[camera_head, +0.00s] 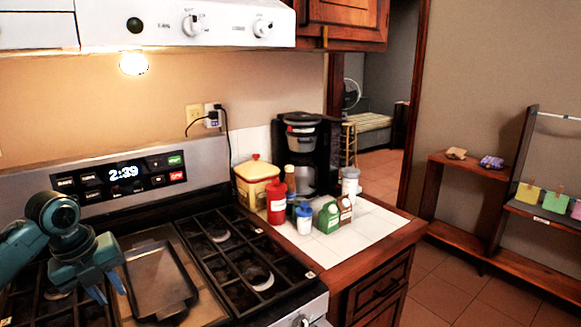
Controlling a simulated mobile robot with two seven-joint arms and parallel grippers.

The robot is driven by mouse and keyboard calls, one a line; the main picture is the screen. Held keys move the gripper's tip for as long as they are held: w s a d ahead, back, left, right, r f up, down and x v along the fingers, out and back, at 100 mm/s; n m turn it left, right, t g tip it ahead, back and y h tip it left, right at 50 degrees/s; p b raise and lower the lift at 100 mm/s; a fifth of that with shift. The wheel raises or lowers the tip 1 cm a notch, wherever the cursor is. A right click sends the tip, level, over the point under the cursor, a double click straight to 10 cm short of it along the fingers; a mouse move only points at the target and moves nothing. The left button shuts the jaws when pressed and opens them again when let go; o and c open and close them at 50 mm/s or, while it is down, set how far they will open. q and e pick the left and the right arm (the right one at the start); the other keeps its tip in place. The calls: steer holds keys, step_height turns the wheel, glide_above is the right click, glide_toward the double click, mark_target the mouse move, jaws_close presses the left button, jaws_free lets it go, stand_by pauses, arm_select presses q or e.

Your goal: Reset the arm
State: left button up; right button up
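My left arm comes in from the left edge, teal and grey, over the left part of the stove. My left gripper (106,289) points down, with its two fingertips apart and nothing seen between them. It is just left of a dark rectangular tray (158,281) on the stove (243,269). My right gripper is not in view.
A tiled counter (352,237) right of the stove holds a coffee maker (304,156), a yellow canister (257,182), a red bottle (276,203) and several small containers. A range hood (185,22) hangs above. Floor (447,290) is clear before the right shelf (461,239).

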arm_select(q)
steer(key=s+d+f+n, duration=0.1)
steer(key=d+f, duration=0.1)
steer(key=f, duration=0.1)
steer(key=s+d+f+n, duration=0.2)
steer(key=d+f, duration=0.1)
steer(key=f, duration=0.1)
steer(key=s+d+f+n, duration=0.1)
steer(key=d+f, duration=0.2)
steer(key=shift+s+d+f, duration=0.25)
steer(key=shift+f, duration=0.1)
steer(key=s+d+f+n, duration=0.6)
steer(key=s+d+n, duration=0.1)
steer(key=s, duration=0.1)
steer(key=s+a+n+t+y, duration=0.1)
steer(key=s+a+n, duration=0.1)
steer(key=s+n, duration=1.25)
steer(key=w+d+f+t+h, duration=0.1)
steer(key=w+d+f+t, duration=0.2)
steer(key=f, duration=0.2)
steer(key=w+d+f+t+h, duration=0.1)
steer(key=w+d+f+t, duration=0.1)
steer(key=f, duration=0.3)
steer(key=shift+w+d+t, duration=0.4)
steer(key=shift+d+t, duration=0.05)
steer(key=shift+t, duration=0.35)
steer(key=shift+f, duration=0.1)
